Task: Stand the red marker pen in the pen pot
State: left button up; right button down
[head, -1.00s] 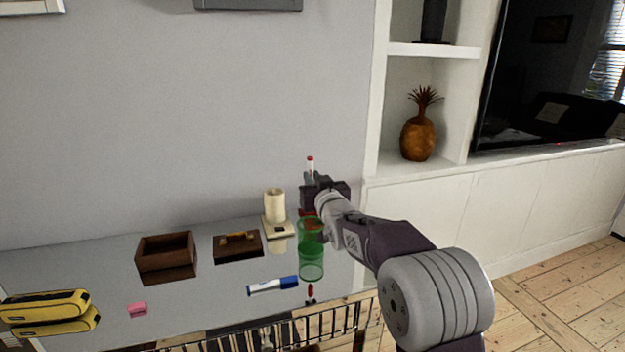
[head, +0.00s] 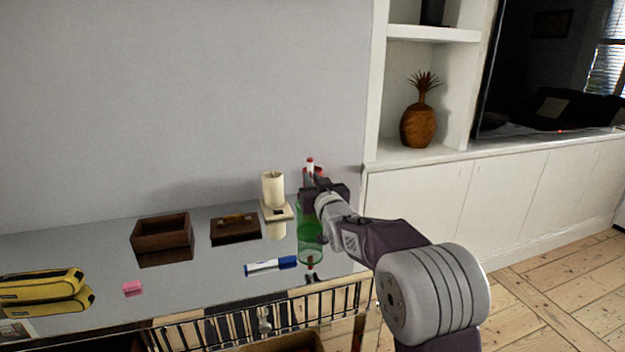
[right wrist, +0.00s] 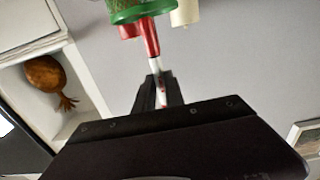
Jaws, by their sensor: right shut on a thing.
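The red marker pen (head: 310,162) is held upright in my right gripper (head: 322,188); its red-tipped upper end sticks up above the jaws. In the right wrist view the marker (right wrist: 151,42) runs between the shut fingers (right wrist: 160,92), its red end reaching the green rim of the pen pot (right wrist: 140,11). In the head view the green pen pot (head: 304,222) stands on the shiny table directly below the gripper, its top partly hidden by it. I cannot tell how far the marker's lower end is inside the pot. My left gripper is out of view.
A blue-and-white marker (head: 270,266) lies in front of the pot. A candle (head: 273,190) stands close behind left. Brown boxes (head: 162,234), a pink eraser (head: 132,288) and a yellow case (head: 40,287) are farther left. The wall is behind.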

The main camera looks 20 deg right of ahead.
jog(key=shift+f+b, duration=2.2)
jog(key=shift+f, duration=0.55)
jog(key=c, duration=1.3)
grip_release()
jog(key=shift+c, duration=0.2)
jog(key=s+p, duration=0.1)
jog(key=s, duration=0.8)
